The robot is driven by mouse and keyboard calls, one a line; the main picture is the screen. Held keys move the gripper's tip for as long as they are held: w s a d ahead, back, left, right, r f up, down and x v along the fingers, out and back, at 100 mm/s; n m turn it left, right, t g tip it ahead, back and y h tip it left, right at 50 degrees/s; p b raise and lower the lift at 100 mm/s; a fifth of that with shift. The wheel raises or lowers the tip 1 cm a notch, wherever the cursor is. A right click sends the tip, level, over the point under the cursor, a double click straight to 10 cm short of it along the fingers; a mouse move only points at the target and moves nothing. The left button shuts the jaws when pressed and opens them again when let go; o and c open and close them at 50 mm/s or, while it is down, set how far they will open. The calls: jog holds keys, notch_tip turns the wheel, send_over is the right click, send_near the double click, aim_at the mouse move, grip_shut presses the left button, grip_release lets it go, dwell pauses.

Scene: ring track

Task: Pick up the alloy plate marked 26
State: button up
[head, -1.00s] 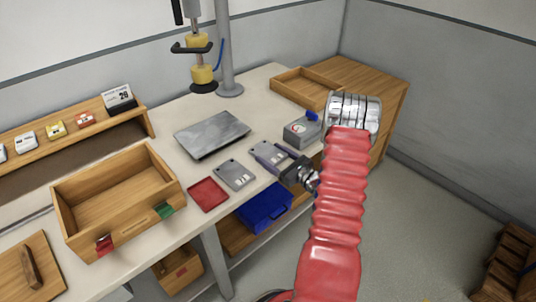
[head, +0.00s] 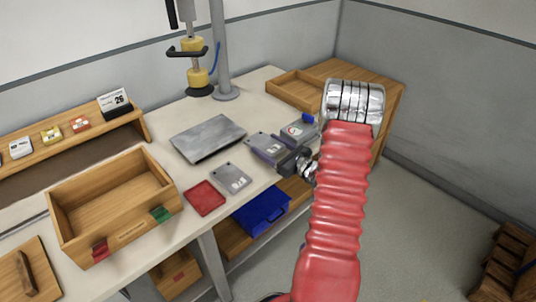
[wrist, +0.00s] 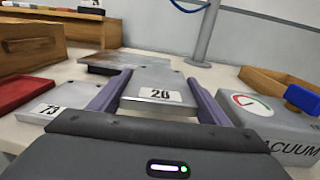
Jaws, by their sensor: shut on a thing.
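A grey alloy plate (head: 267,147) is between the jaws of my gripper (head: 264,144) near the front edge of the bench. In the wrist view the plate (wrist: 150,79) carries a white label that reads like 26, though its last digit is blurred. The purple fingers of my gripper (wrist: 160,84) are shut on its two sides. The plate is roughly level and seems slightly above the bench; the gap beneath is hidden. A second grey plate (head: 231,178), marked 73 in the wrist view (wrist: 53,110), lies to its left.
A grey vacuum box (head: 300,130) with a blue knob stands close on the right. A red tray (head: 205,198), a large grey slab (head: 208,138) and an open wooden drawer box (head: 115,243) lie leftward. A pole (head: 221,60) rises behind.

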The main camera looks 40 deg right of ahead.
aim_at(268, 145)
jog(key=shift+r, duration=2.1)
